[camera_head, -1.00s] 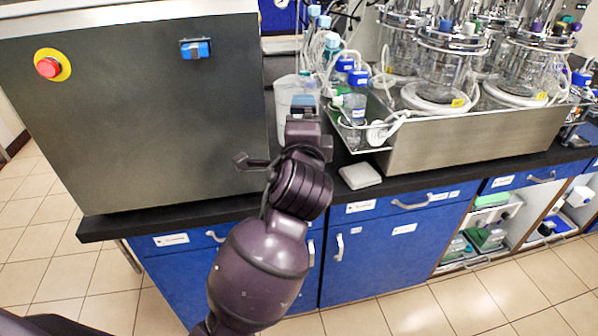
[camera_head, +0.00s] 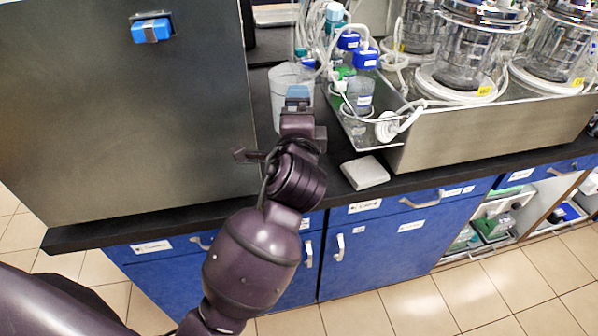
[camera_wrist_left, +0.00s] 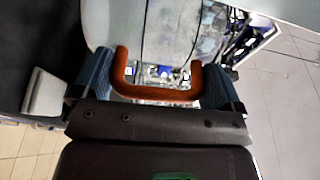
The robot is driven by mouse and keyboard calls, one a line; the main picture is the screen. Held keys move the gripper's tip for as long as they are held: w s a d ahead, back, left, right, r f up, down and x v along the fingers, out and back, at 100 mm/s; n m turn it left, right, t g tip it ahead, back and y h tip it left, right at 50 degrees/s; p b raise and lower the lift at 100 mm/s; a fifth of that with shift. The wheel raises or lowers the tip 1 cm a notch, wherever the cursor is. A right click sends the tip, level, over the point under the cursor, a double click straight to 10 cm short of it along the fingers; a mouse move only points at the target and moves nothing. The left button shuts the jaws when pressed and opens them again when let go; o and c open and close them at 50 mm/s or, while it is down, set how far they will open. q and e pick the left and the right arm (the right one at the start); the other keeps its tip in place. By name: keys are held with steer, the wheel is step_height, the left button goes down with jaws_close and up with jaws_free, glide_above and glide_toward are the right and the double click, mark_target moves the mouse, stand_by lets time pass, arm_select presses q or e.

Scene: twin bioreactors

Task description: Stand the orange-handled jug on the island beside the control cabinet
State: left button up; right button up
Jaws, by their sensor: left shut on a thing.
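The jug (camera_head: 281,84) is a whitish, translucent vessel just right of the control cabinet (camera_head: 110,120), at the island top. It looks upright; whether its base touches the top is hidden. My left gripper (camera_head: 298,92) is at the jug's near side. In the left wrist view the gripper (camera_wrist_left: 154,82) is shut with its blue pads on either side of the orange handle (camera_wrist_left: 155,93), and the pale jug wall (camera_wrist_left: 100,25) is beyond it. The handle is hidden in the head view. My right gripper is not in view.
A steel tray (camera_head: 480,140) with glass bioreactors, bottles and tubing stands close right of the jug. A small white block (camera_head: 365,172) lies on the dark island top (camera_head: 335,190) near its front edge. The cabinet wall bounds the left side.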

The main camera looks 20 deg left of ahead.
arm_select(q)
step_height(320, 180, down, 9)
steer(key=b, duration=0.2)
steer(key=shift+r, duration=0.15)
step_height(320, 180, down, 6)
steer(key=shift+w+r+b, duration=0.1)
steer(key=shift+r+b, duration=0.05)
steer(key=shift+b, duration=1)
steer(key=shift+r, duration=0.1)
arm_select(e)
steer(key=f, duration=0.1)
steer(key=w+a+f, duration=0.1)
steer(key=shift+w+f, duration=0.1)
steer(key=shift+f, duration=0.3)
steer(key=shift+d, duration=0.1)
arm_select(q)
steer(key=o, duration=0.8)
steer(key=shift+f, duration=0.2)
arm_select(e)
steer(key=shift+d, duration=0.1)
